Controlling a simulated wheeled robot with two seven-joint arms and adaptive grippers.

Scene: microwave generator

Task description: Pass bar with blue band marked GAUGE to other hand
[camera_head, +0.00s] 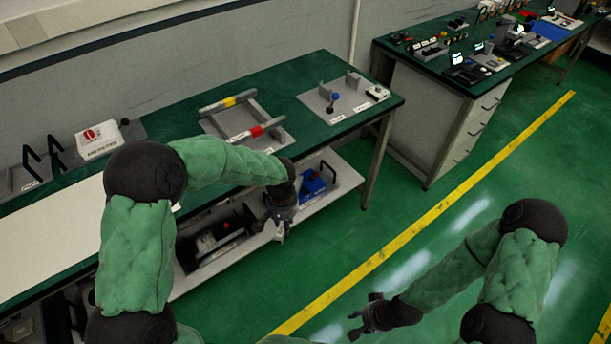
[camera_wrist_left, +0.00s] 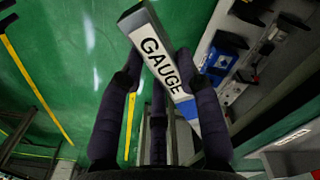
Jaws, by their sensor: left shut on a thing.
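The bar marked GAUGE (camera_wrist_left: 165,60) shows in the left wrist view as a pale bar with a dark end and a blue band (camera_wrist_left: 188,109). It stands tilted between the fingers of my left gripper (camera_wrist_left: 157,88), which is shut on it. In the head view my left gripper (camera_head: 281,228) hangs in front of the bench's lower shelf, and I cannot make out the bar there. My right gripper (camera_head: 360,316) is open and empty over the green floor, lower right of the left one and well apart from it.
A grey rack (camera_head: 222,128) on the green bench holds a yellow-banded bar (camera_head: 229,102) and a red-banded bar (camera_head: 256,131). A plate with a blue-knobbed lever (camera_head: 335,97) lies to the right. The lower shelf (camera_head: 345,177) holds a blue item (camera_head: 311,184). The floor between the grippers looks clear.

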